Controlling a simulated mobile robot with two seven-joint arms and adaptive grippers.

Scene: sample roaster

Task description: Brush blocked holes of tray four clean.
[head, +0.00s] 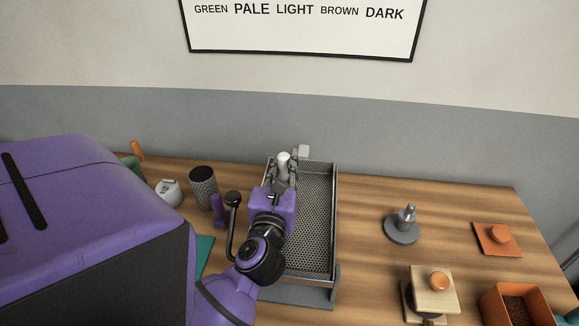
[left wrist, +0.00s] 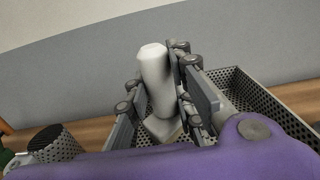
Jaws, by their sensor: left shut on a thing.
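A long metal tray with a perforated floor (head: 316,215) and raised walls lies on the wooden table in the middle of the head view. Its perforated walls also show in the left wrist view (left wrist: 262,92). My left gripper (head: 281,172) is over the far left part of the tray. It is shut on a white handle (head: 283,159), which stands nearly upright between the fingers in the left wrist view (left wrist: 155,75). I cannot tell which holes are blocked. My right gripper is not in view.
A dark perforated cylinder (head: 203,188) and a white jar (head: 168,192) stand left of the tray. A grey round stand (head: 402,228), a cream block (head: 435,291), an orange lid (head: 498,238) and an orange box (head: 517,308) are to the right.

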